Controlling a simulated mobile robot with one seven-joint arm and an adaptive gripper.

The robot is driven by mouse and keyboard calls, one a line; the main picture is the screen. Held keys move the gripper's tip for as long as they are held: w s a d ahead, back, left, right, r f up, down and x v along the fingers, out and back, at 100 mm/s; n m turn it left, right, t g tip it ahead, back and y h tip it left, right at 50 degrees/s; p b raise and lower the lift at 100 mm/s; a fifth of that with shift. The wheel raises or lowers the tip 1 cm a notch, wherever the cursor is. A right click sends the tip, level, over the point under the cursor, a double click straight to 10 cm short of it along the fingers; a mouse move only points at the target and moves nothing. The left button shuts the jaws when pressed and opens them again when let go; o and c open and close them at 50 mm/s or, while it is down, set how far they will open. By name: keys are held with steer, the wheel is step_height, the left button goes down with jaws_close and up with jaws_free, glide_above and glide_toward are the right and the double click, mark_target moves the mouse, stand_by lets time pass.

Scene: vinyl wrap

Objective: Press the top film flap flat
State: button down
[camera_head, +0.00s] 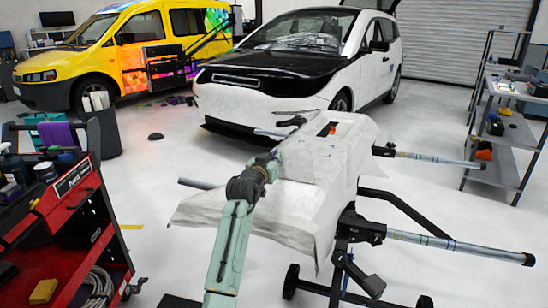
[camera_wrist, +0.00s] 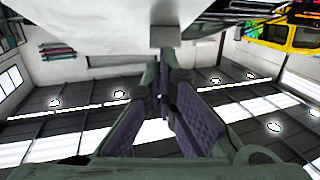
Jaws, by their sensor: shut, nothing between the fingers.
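A panel on a black stand is draped with white film (camera_head: 318,165). The film spreads past the panel at the lower left (camera_head: 235,212) and at the lower right, with loose, uneven edges. At its top end, near a small orange item (camera_head: 327,130), I cannot clearly tell the top flap from the rest. My gripper (camera_head: 272,160) is at the left edge of the panel, beside the upper film; I cannot tell if it touches. In the wrist view my gripper (camera_wrist: 164,68) is shut and empty, its tips close below a pale surface (camera_wrist: 80,15) and a small grey block (camera_wrist: 165,37).
The stand has bars (camera_head: 450,243) sticking out to the right. A red tool cart (camera_head: 75,205) stands at the left and a metal shelf (camera_head: 500,130) at the right. A white car (camera_head: 300,75) and a yellow van (camera_head: 110,60) are behind.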

mark_target(282, 152)
steer(key=shift+w+r, duration=0.1)
steer(key=shift+w, duration=0.05)
steer(key=shift+w+d+r+g+y+p, duration=0.1)
steer(key=shift+w+d+g+y+p, duration=0.2)
steer(key=shift+g+p, duration=0.5)
steer(key=shift+w, duration=0.25)
steer(key=shift+f+x, duration=0.2)
steer(key=shift+x, duration=0.75)
steer(key=shift+w+r+g+p, duration=0.1)
steer(key=shift+w+g+p, duration=0.1)
steer(key=shift+g+p, duration=0.15)
steer(key=shift+w+d+g+y, duration=0.15)
steer(key=shift+w+g+y, duration=0.05)
steer(key=shift+g+y, duration=0.15)
steer(key=shift+w+f, duration=0.15)
steer(key=shift+f, duration=0.2)
steer(key=shift+w+d+f, duration=0.15)
steer(key=shift+w+f, duration=0.15)
steer(key=shift+w, duration=0.1)
